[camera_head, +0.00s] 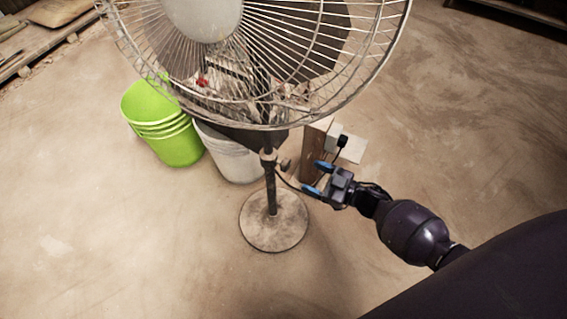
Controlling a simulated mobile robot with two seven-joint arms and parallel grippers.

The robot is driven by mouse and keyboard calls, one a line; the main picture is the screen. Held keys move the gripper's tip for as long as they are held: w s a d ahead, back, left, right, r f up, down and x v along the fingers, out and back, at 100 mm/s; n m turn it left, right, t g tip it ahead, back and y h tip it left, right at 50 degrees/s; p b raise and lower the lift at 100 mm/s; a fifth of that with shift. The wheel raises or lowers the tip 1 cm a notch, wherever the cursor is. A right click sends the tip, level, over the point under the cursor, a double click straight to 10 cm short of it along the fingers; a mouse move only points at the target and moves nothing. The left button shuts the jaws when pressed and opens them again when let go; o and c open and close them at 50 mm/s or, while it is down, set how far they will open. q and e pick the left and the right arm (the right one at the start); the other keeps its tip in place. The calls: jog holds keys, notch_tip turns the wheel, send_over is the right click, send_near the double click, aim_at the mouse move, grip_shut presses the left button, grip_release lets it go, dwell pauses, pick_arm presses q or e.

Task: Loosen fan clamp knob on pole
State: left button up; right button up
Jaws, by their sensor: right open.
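A standing fan (255,125) with a wire cage fills the top of the view. Its dark pole (270,190) stands on a round dusty base (274,222). The clamp knob (285,164) sticks out on the right side of a collar partway up the pole. My right gripper (317,177) has blue fingertips and is open. It is just right of the knob, its fingers pointing left toward the pole. A gap shows between the fingertips and the knob, and nothing is between the fingers. My left gripper is not in view.
Stacked green buckets (165,130) and a white bucket (232,157) stand behind the pole on the left. A wooden post (314,148) with a white box and black plug (342,141) stands behind my right gripper. The floor at left is clear.

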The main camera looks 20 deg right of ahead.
aim_at(289, 166)
jog(key=shift+b+x, duration=0.75)
jog(key=shift+x, duration=3.55)
jog(key=c, duration=0.9)
